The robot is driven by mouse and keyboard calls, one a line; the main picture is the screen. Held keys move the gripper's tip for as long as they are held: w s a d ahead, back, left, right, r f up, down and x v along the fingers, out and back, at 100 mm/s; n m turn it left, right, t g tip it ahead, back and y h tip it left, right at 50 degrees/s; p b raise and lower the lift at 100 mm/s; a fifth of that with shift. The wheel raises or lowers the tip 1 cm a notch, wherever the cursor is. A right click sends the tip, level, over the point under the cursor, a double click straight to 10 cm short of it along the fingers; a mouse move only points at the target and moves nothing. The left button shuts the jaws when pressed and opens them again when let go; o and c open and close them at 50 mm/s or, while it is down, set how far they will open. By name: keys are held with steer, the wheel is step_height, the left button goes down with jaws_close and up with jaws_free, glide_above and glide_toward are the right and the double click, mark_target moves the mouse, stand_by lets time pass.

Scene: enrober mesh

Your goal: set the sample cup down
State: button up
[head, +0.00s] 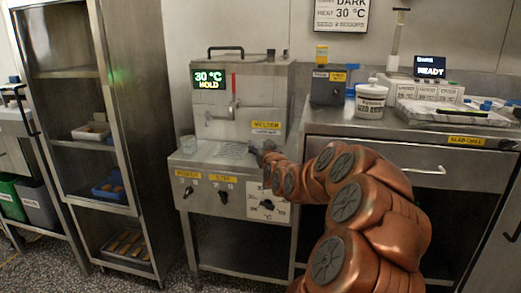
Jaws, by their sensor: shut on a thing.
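My gripper (259,150) is at the right part of the melter's (230,175) top, by the yellow "MELTER" label. It is small and dark in this view, with my copper arm reaching to it from the lower right. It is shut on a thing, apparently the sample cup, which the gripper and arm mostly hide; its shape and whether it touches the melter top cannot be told. A separate clear cup (188,144) stands upright at the left end of the melter top, apart from my gripper.
The melter's tap (234,104) stands over a grated patch (233,150) left of my gripper. To the right, a steel counter (345,122) bears a white tub (371,100), a small grey box (327,88) and a tray. A steel rack (122,130) stands at left.

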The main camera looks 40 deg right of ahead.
steer(key=shift+f, duration=0.15)
steer(key=o, duration=1.1)
steer(key=shift+r, duration=0.25)
steer(key=shift+s+a+f, duration=0.1)
steer(key=shift+s+a, duration=0.15)
steer(key=shift+s, duration=0.35)
steer(key=p+v, duration=0.2)
steer(key=v, duration=0.8)
steer(key=shift+s+a, duration=0.2)
steer(key=shift+s, duration=0.1)
